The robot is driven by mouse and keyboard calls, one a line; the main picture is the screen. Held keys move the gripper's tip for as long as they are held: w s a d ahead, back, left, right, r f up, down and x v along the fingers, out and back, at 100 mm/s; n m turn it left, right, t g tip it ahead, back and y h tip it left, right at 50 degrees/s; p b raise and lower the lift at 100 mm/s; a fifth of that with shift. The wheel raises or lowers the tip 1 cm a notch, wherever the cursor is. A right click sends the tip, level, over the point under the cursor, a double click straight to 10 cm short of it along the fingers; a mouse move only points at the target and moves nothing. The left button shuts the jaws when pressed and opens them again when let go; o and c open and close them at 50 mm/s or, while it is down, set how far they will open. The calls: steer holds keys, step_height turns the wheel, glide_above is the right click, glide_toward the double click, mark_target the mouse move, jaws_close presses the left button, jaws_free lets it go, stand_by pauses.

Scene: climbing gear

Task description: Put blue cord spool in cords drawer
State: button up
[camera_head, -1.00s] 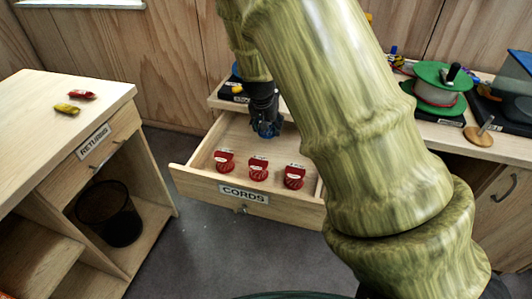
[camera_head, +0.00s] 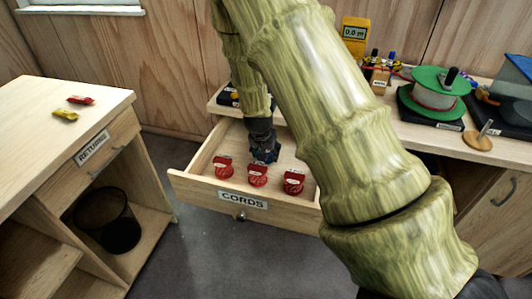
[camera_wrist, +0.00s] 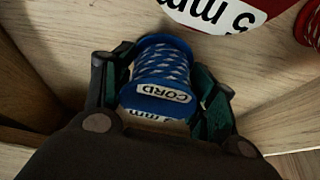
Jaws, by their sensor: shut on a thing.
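The blue cord spool (camera_wrist: 160,75) has blue and white cord and a white label reading CORD. My gripper (camera_wrist: 162,100) is shut on it, with a finger on each side in the wrist view. In the head view my gripper (camera_head: 263,150) is inside the open cords drawer (camera_head: 190,181), behind the row of red spools. The blue spool shows there only as a dark blue patch under the fingers. Whether it touches the drawer floor I cannot tell.
Red spools stand along the drawer's front: left (camera_head: 223,167), middle (camera_head: 257,175) and right (camera_head: 293,182). A green reel (camera_head: 438,90) and a yellow meter (camera_head: 355,35) are on the bench. The returns cabinet (camera_head: 60,135) stands at left, with a black bin (camera_head: 108,220).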

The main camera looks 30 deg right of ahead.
steer(key=shift+f, duration=0.4)
steer(key=o, duration=1)
steer(key=shift+f, duration=0.1)
steer(key=shift+o, duration=0.2)
steer(key=v, duration=1.2)
